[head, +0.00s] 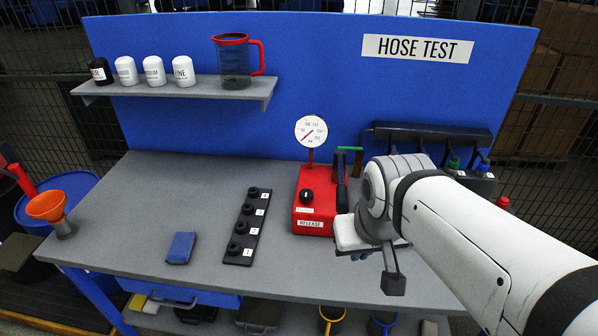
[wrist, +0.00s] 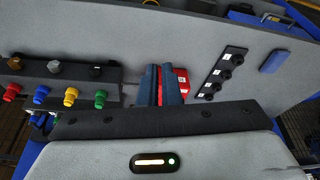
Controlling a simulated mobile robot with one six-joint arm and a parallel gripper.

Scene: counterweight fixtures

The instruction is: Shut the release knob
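The release knob (head: 306,196) is a small black knob on top of the red pump box (head: 310,211), above a small label. A larger label on the box's front reads RELEASE. My gripper is to the right of the box in the head view, its fingertips hidden or hard to make out behind my arm. In the wrist view, the two dark fingers of my gripper (wrist: 160,85) stand close together, with a thin red strip between them. The red box (wrist: 181,84) shows just behind and right of them. The knob is hidden there. No object is visibly held.
A round gauge (head: 311,131) rises behind the box, and a black handle (head: 342,181) stands at its right side. A black strip with numbered knobs (head: 246,228) and a blue cloth (head: 181,248) lie to the left. A dark rack with coloured fittings (wrist: 62,85) shows in the wrist view.

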